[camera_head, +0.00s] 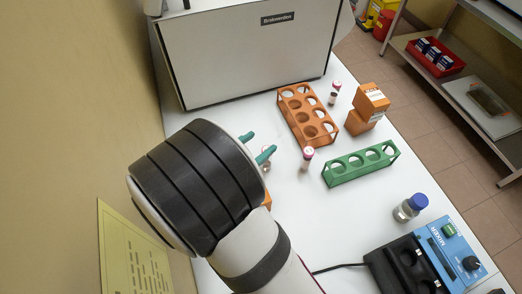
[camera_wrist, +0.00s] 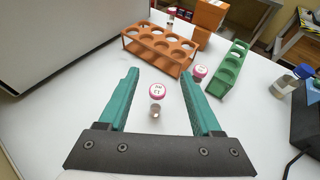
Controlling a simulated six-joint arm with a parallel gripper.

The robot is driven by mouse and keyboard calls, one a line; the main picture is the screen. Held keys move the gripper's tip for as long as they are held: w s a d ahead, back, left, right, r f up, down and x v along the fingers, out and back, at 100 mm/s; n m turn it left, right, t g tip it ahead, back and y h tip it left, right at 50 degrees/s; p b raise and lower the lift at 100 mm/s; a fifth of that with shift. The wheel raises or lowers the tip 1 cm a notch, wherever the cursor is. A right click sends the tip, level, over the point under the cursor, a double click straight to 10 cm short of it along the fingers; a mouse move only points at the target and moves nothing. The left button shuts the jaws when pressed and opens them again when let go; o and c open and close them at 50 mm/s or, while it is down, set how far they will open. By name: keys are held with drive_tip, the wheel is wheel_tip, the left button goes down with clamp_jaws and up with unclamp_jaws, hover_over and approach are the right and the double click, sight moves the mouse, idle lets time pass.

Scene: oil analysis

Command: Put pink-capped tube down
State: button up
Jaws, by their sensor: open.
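My gripper (camera_wrist: 160,76) is open, its two teal fingers apart. In the head view, its fingertips (camera_head: 261,144) show over the white table, left of the racks. A pink-capped tube (camera_wrist: 157,96) with a white cap top appears between the fingers in the wrist view, with a gap on each side. It looks upright; its base contact is unclear. In the head view it is mostly hidden behind the fingers. A second pink-capped tube (camera_head: 306,158) stands on the table to the right, also in the wrist view (camera_wrist: 199,74). A third similar tube (camera_head: 335,92) stands beside the orange rack.
The orange rack (camera_head: 283,101) and green rack (camera_head: 361,178) have open holes. Orange boxes (camera_head: 369,103), a blue-capped bottle (camera_head: 411,207) and a blue device (camera_head: 452,246) are on the right. A large white machine (camera_head: 245,55) stands at the back.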

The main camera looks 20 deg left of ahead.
drive_tip(key=s+d+r+m+g+h, duration=0.1)
drive_tip(key=d+r+m+g+h, duration=0.25)
drive_tip(key=d+m, duration=0.55)
drive_tip(key=s+d+r+m+g+h, duration=0.15)
drive_tip(key=d+r+m+g, duration=0.35)
drive_tip(key=d, duration=0.7)
drive_tip(key=s+d+f+m+g, duration=0.2)
drive_tip(key=s+d+m+g, duration=0.2)
drive_tip(key=s+d+m, duration=0.4)
drive_tip(key=s+a+m+y, duration=0.2)
drive_tip(key=s+m+y, duration=0.2)
drive_tip(key=m, duration=0.4)
drive_tip(key=s+a+r+m+y, duration=0.1)
drive_tip(key=s+m+y, duration=0.3)
drive_tip(key=m, duration=0.5)
drive_tip(key=shift+s+a+g+y, duration=0.25)
drive_tip(key=shift+a+g+y, duration=0.2)
drive_tip(key=shift+a+y, duration=0.35)
drive_tip(key=shift+r, duration=0.1)
drive_tip(key=shift+o, duration=0.5)
